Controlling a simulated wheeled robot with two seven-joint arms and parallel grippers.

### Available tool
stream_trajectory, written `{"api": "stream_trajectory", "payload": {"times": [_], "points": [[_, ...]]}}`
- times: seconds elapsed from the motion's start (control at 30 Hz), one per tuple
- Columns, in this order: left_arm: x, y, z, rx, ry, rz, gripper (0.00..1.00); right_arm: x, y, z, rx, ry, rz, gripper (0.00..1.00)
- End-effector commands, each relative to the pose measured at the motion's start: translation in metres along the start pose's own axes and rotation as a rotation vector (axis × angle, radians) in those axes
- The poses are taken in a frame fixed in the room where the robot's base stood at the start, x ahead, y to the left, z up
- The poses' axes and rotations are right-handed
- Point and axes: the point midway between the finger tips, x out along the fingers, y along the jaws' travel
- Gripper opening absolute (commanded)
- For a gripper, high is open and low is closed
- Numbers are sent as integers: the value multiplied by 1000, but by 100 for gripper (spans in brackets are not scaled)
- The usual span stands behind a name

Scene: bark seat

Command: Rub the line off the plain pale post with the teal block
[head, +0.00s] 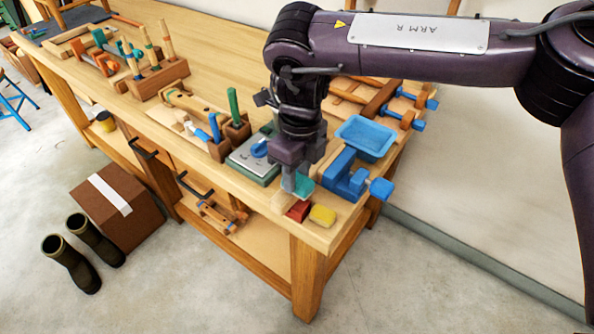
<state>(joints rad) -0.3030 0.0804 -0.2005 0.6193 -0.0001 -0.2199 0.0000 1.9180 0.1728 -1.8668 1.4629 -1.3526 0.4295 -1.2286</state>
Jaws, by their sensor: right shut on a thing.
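My right gripper (297,183) points down over the near right corner of the workbench. It is shut on the teal block (304,187), which shows beside its fingers. A pale wooden piece (283,203) stands just below and left of the fingers; it may be the plain pale post, but it is too small to be sure. I cannot make out a line on it, nor tell whether the block touches it. My left gripper is not in view.
A red block (298,211) and a yellow block (322,216) lie close by at the workbench (250,195) edge. A blue vise (345,178) and blue tray (365,138) are at right. A grey plate (254,158) and wooden tool holders (160,77) stand left.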

Motion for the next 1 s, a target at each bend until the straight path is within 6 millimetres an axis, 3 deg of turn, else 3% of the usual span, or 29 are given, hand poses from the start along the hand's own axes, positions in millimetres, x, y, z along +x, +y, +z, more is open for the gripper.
{"api": "stream_trajectory", "payload": {"times": [0.77, 1.0], "points": [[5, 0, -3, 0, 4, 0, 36, 11, 0, 0, 0, 0, 1, 14], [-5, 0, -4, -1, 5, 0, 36, 8, 0, 14, 1, 0, 0, 14]]}}
